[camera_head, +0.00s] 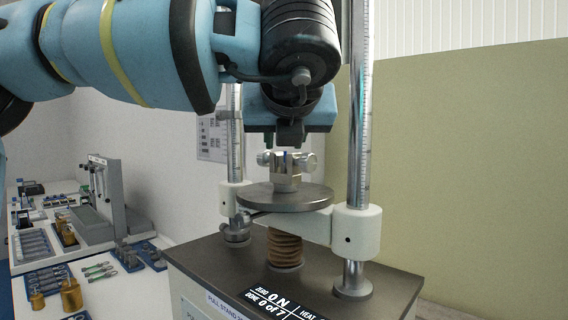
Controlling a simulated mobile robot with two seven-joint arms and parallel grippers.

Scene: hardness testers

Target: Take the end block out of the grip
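The grip (286,178) is a silver metal clamp with a round knob on each side. It stands upright on the dark round plate (285,197) of the test stand. A small bluish glint shows at its top, but I cannot make out a separate end block there. My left gripper (290,143) points down right above the grip, its dark fingertips close to the grip's top. The gripper body hides the finger gap, so I cannot tell whether it is open or touching anything. My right gripper is not in view.
Two steel columns (360,130) flank the grip, with a white crossbar (357,232) below. A coil spring (285,248) and a display (283,301) are on the stand. At left, a bench holds brass weights (71,296), small hooks (99,270) and a grey fixture (108,190).

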